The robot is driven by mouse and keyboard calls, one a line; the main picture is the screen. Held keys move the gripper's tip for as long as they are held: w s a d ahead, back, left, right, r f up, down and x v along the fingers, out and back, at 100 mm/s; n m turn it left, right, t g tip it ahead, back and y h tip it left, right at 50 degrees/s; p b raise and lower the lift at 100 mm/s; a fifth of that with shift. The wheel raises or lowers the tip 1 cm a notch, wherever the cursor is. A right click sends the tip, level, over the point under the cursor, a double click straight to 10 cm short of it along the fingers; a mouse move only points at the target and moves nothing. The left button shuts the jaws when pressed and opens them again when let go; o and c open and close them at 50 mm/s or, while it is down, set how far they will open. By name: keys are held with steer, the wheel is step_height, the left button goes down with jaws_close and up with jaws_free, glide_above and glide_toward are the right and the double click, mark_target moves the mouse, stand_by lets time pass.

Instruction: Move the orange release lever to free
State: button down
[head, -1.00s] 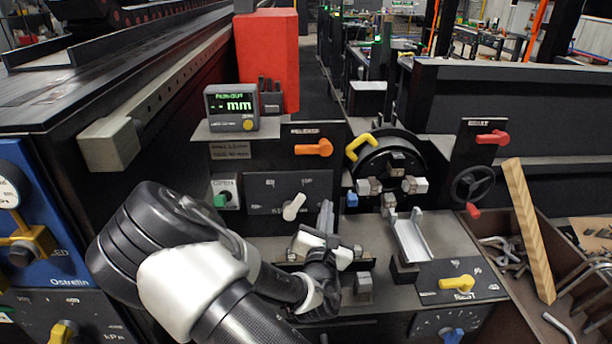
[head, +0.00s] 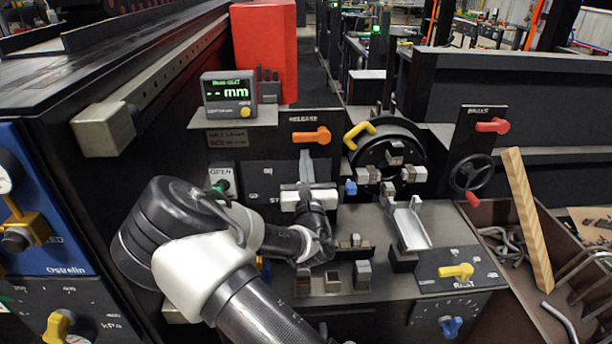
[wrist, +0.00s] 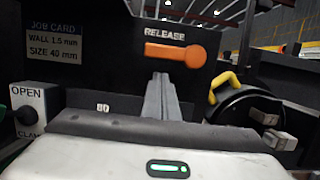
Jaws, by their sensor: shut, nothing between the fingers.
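The orange release lever (head: 311,136) is on the dark upright panel under the word RELEASE. It lies about level, with its round end at the right and its narrower arm to the left. It also shows in the wrist view (wrist: 175,53), above the fingertips. My gripper (head: 306,158) points up at the panel, with its fingers shut together and empty. In the wrist view the shut fingers (wrist: 162,85) stand just below the lever. A small gap shows between them and the lever; I cannot tell the depth. The lever's position marks are not readable.
A display box (head: 229,95) stands on the ledge at left. A round chuck with a yellow handle (head: 360,134) is close on the right. The OPEN/CLAMP knob (wrist: 29,115) is at lower left. A red lever (head: 492,125) sits further right.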

mark_target(301, 138)
steer(key=shift+r, duration=0.8)
steer(key=shift+a+r+m, duration=0.2)
steer(key=shift+r+m, duration=0.1)
steer(key=shift+m, duration=0.4)
steer(key=r+m+h, duration=0.1)
steer(key=m, duration=0.2)
steer(key=shift+a+r+m+h, duration=0.3)
steer(key=shift+r+m+h, duration=0.05)
steer(key=shift+m+h, duration=0.05)
step_height(301, 138, up, 2)
steer(key=m, duration=0.2)
steer(key=m+h+p, duration=0.1)
steer(key=m+g+p, duration=0.1)
steer(key=m, duration=0.1)
steer(key=shift+r+m+h, duration=0.25)
steer(key=shift+m+h, duration=0.05)
steer(key=m, duration=0.1)
steer(key=r+m+p, duration=0.1)
steer(key=m, duration=0.1)
steer(key=shift+d+r+g+h, duration=0.15)
steer(key=shift+d+g+h, duration=0.1)
steer(key=shift+g+h, duration=0.05)
steer(key=m+p, duration=0.1)
steer(key=m, duration=0.1)
steer(key=d+r+m+g+p, duration=0.1)
steer(key=m, duration=0.1)
steer(key=d+r+m+p, duration=0.1)
steer(key=shift+r+m+g, duration=0.1)
steer(key=shift+m+g, duration=0.2)
steer(key=shift+m, duration=0.1)
